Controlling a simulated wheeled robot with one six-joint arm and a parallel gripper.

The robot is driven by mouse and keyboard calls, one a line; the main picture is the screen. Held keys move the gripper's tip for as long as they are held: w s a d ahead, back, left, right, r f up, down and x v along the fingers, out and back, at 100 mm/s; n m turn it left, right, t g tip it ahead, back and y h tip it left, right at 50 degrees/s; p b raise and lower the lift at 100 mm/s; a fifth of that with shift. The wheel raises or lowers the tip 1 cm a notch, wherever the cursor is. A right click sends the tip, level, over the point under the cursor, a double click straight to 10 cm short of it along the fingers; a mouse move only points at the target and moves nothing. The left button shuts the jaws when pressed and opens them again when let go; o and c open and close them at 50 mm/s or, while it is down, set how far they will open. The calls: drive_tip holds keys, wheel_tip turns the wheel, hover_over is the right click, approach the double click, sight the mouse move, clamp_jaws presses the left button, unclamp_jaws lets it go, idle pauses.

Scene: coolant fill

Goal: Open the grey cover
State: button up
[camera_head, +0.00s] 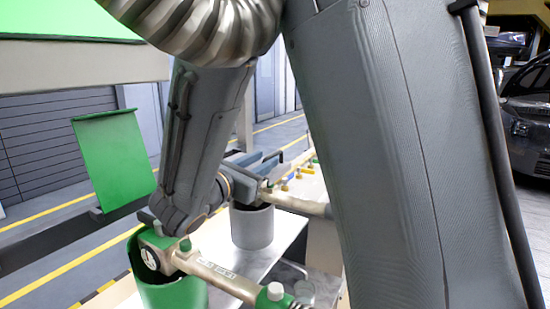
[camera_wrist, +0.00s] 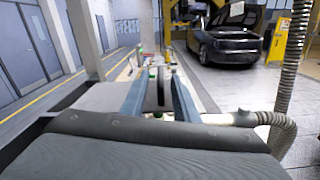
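A grey cylindrical container (camera_head: 252,228) stands on the white bench in the head view. My gripper (camera_head: 272,162) is above it, partly behind my arm. In the wrist view my gripper (camera_wrist: 160,98) shows two blue-grey fingers, spread apart. A narrow dark upright piece stands between them, with gaps on both sides; I cannot tell whether it is part of the grey cover. I cannot make out the grey cover clearly in the head view, where my gripper and arm crowd the container's top.
A green container (camera_head: 172,290) stands nearer, with an upright green panel (camera_head: 112,158) beyond it. A pale pipe with green fittings (camera_head: 225,280) runs past it. The white bench (camera_head: 210,242) has some bare surface. In the wrist view a ribbed hose (camera_wrist: 284,125) hangs at right and a car (camera_wrist: 232,40) stands behind.

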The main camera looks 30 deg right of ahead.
sight(276, 153)
drive_tip(key=p+x, duration=0.1)
drive_tip(key=x, duration=0.6)
drive_tip(key=shift+s+p, duration=0.1)
drive_tip(key=shift+p, duration=0.3)
drive_tip(key=shift+c, duration=0.3)
clamp_jaws()
